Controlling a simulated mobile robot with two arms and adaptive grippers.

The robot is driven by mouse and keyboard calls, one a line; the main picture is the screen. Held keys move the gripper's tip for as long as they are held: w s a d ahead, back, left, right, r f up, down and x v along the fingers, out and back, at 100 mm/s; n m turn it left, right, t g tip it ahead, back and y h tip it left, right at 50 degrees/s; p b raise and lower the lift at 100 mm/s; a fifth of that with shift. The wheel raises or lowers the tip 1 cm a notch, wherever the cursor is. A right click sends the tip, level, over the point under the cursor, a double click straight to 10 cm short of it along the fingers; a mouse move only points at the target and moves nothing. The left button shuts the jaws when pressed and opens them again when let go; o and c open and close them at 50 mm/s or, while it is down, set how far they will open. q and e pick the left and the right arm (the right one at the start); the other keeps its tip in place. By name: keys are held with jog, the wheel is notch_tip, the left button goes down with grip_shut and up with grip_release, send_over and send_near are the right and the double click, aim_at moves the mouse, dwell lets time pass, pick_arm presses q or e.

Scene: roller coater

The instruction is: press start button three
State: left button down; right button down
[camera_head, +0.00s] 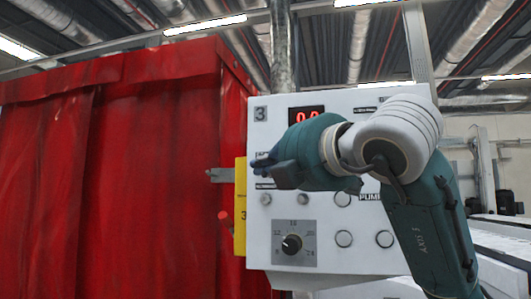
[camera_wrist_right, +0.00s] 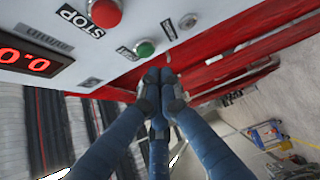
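In the right wrist view, a green button (camera_wrist_right: 145,48) lies just above and left of the gripper (camera_wrist_right: 158,76), beside a label too blurred to read. A red button (camera_wrist_right: 104,12) with a STOP label is farther up. The three fingertips are together with nothing between them. Whether they touch the panel is unclear. My left gripper is not visible.
A dark rotary knob (camera_head: 291,243) and several pale round buttons are lower on the panel. A yellow plate (camera_head: 240,240) with a red knob (camera_head: 223,215) is at its left edge. A red curtain (camera_head: 130,180) fills the left side.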

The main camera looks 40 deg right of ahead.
jog(key=shift+w+d, duration=0.4)
jog(key=shift+d, duration=0.35)
jog(key=shift+a, duration=0.15)
jog(key=shift+w+f, duration=0.1)
